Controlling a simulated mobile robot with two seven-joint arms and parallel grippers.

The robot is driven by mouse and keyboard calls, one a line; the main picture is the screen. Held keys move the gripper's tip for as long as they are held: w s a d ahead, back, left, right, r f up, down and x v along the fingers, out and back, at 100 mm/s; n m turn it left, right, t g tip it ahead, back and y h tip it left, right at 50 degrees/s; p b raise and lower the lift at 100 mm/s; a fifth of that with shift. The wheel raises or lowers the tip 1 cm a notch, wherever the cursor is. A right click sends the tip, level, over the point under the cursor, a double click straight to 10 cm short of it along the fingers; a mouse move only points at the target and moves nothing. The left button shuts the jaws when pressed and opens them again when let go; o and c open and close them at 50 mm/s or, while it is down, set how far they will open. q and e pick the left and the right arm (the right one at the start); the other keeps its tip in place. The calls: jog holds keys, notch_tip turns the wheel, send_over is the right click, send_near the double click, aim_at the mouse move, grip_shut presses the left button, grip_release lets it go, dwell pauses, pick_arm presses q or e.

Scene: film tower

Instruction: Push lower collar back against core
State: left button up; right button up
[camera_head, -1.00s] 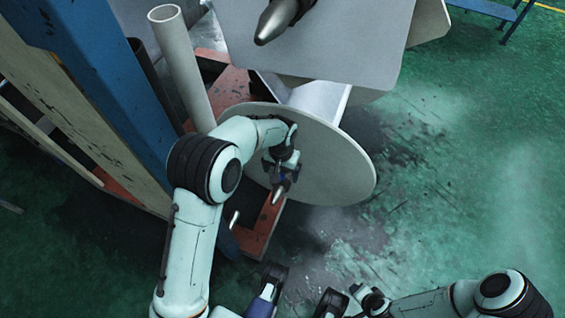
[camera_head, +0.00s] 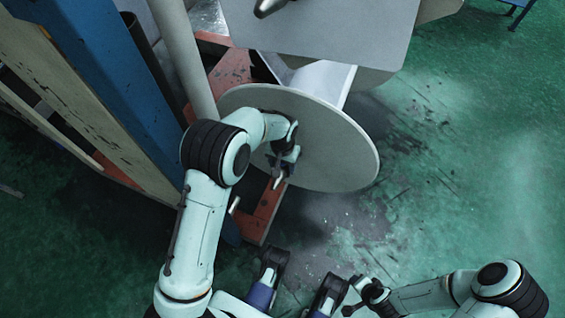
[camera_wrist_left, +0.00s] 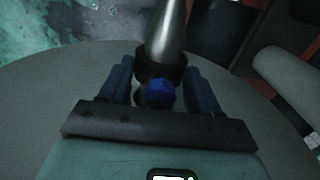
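The large round grey disc (camera_head: 335,135) stands tilted at the lower end of the reel. In the left wrist view a pointed metal spindle (camera_wrist_left: 170,35) sticks out past a dark collar (camera_wrist_left: 160,70) with a blue knob (camera_wrist_left: 160,94). I take this dark piece to be the lower collar. My left gripper (camera_head: 279,174) is at the disc's near face. Its two blue fingers (camera_wrist_left: 158,78) stand apart, with the collar close between them on both sides. The core behind the disc is hidden. My right gripper (camera_head: 362,292) is low in the picture, away from the disc; its fingers are unclear.
A blue post (camera_head: 110,85) and a pale tube (camera_head: 184,55) stand to the left. A grey plate (camera_head: 330,25) is above the disc, with another metal tip (camera_head: 268,7). A red-orange base (camera_head: 262,215) lies below. The green floor (camera_head: 480,170) at right is clear.

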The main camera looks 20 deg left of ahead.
pick_arm(q)
jog(key=c, duration=0.8)
jog(key=shift+w+a+b, duration=0.1)
jog(key=shift+w+b, duration=1.05)
jog(key=shift+w, duration=0.85)
pick_arm(e)
jog(key=shift+f, duration=1.25)
pick_arm(q)
jog(key=shift+w, duration=0.15)
jog(key=o, duration=1.5)
jog(key=shift+w+r, duration=0.1)
jog(key=shift+c, duration=0.2)
pick_arm(e)
jog(key=shift+s+f, duration=0.1)
jog(key=s+f+g, duration=0.2)
jog(key=s, duration=0.3)
pick_arm(q)
notch_tip(320, 180, up, 13)
jog(key=p, duration=0.3)
jog(key=shift+s+r+p, duration=0.15)
jog(key=shift+s+p, duration=0.1)
jog(key=shift+p, duration=0.05)
pick_arm(e)
jog(key=w+r+t, duration=0.2)
jog(key=w+r, duration=0.4)
jog(key=r, duration=0.1)
jog(key=shift+w+a, duration=0.3)
jog(key=shift+w, duration=0.05)
